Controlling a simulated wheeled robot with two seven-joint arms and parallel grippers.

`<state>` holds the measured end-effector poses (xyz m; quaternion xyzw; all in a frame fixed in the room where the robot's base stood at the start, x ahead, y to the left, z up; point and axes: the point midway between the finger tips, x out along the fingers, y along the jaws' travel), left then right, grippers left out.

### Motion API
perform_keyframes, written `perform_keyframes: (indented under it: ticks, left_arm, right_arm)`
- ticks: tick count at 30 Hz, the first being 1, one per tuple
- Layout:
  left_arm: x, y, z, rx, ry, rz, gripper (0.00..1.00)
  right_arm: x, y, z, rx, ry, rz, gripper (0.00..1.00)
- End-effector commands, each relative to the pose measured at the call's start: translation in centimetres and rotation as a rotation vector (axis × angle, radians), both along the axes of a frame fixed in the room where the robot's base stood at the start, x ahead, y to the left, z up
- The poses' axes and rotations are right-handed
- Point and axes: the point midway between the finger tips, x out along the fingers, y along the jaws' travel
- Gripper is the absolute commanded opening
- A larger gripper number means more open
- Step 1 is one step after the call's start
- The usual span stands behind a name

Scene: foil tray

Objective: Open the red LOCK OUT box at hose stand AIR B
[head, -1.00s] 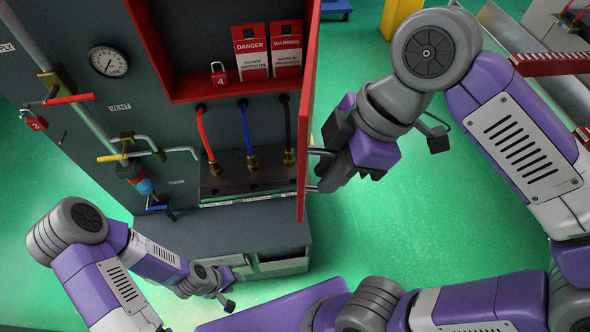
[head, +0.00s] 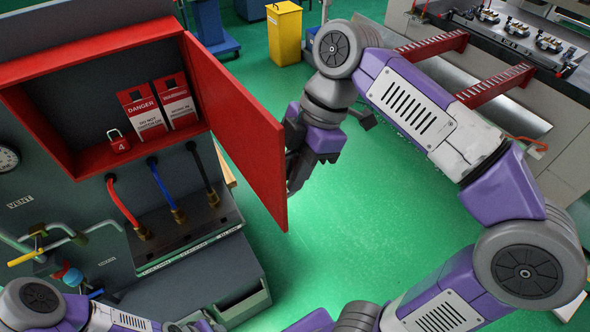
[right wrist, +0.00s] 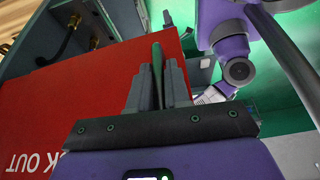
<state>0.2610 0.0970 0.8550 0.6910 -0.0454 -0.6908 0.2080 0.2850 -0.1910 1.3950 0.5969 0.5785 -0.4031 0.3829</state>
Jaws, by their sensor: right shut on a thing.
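The red LOCK OUT box (head: 48,74) on the grey hose stand stands open in the head view. Its red door (head: 238,130) is swung out from the box's right side, with its inner face showing. The door's outer face with white lettering (right wrist: 40,165) fills the left of the right wrist view. My right gripper (head: 294,178) is at the outer side of the door near its free edge, shut on the door handle, which the door and fingers mostly hide. Its fingers show in the wrist view (right wrist: 157,82). My left gripper (head: 205,322) is small and partly cut off at the bottom edge.
A red padlock (head: 119,141) and DANGER (head: 143,112) and WARNING tags sit in the box. Red, blue and black hoses (head: 163,187) rise below it. A yellow bin (head: 284,32) and a grey bench (head: 500,75) stand behind. Green floor is clear right of the door.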

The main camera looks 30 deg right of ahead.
Motion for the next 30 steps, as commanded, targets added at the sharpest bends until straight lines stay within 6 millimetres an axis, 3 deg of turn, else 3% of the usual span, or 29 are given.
perform_keyframes:
  ticks: [2, 3, 4, 14, 30]
  left_arm:
    - [0.0, 0.0, 0.0, 0.0, 0.0, 0.0, 0.43]
    - [0.0, 0.0, 0.0, 0.0, 0.0, 0.0, 0.43]
    - [0.0, 0.0, 0.0, 0.0, 0.0, 0.0, 0.43]
    - [0.0, 0.0, 0.1, 0.0, 0.0, 0.0, 0.43]
    - [0.0, 0.0, 1.8, 0.0, 0.0, 0.0, 0.43]
  right_arm:
    - [0.0, 0.0, 0.1, 0.001, -0.002, -0.003, 0.0]
    - [0.0, 0.0, 0.1, 0.001, -0.002, -0.003, 0.18]
    - [0.0, 0.0, 0.1, 0.001, -0.003, -0.003, 0.23]
    - [0.0, -0.1, 0.3, 0.001, -0.002, -0.002, 0.23]
    - [0.0, -2.7, 6.7, 0.001, -0.003, -0.003, 0.23]
